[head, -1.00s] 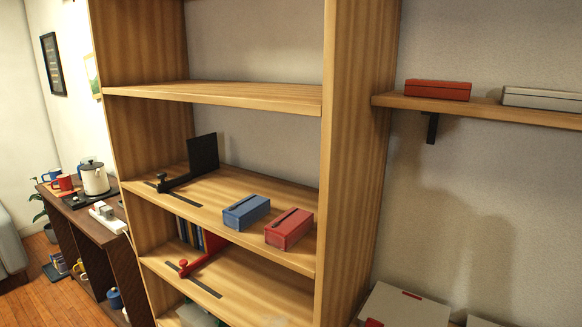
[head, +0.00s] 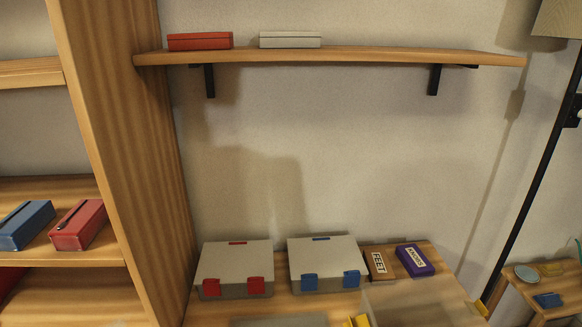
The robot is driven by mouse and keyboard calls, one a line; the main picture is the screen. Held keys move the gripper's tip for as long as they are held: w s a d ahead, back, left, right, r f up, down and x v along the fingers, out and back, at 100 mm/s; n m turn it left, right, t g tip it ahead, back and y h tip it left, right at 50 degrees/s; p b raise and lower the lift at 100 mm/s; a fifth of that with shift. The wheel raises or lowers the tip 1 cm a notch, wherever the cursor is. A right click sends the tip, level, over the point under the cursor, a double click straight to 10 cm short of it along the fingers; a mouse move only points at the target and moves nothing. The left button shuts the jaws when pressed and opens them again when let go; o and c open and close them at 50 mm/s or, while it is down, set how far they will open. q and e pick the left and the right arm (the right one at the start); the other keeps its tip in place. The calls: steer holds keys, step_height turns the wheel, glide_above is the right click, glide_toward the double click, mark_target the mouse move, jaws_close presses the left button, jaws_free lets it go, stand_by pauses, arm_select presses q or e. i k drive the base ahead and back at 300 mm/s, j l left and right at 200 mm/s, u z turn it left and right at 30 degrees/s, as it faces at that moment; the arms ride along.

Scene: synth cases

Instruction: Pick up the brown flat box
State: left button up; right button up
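A brown flat box (head: 379,264) with a white label lies on the wooden table at the lower right of the head view. It sits between a grey case with blue latches (head: 324,265) and a purple box (head: 415,260) with a white label.
A grey case with red latches (head: 234,270) stands left on the wooden table (head: 447,291). A wall shelf (head: 350,54) above holds a red box (head: 200,41) and a light grey box (head: 290,40). A tall bookcase (head: 125,140) rises at left; a lamp pole (head: 532,190) stands right.

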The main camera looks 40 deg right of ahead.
mark_target(377, 264)
steer(key=z, duration=1.85)
steer(key=k+l, duration=0.1)
steer(key=l, duration=0.4)
steer(key=k+l, duration=0.1)
steer(key=l, duration=0.4)
steer(key=k+l+z, duration=0.1)
steer(key=l, duration=0.4)
steer(key=k+l, duration=0.15)
steer(key=l, duration=0.35)
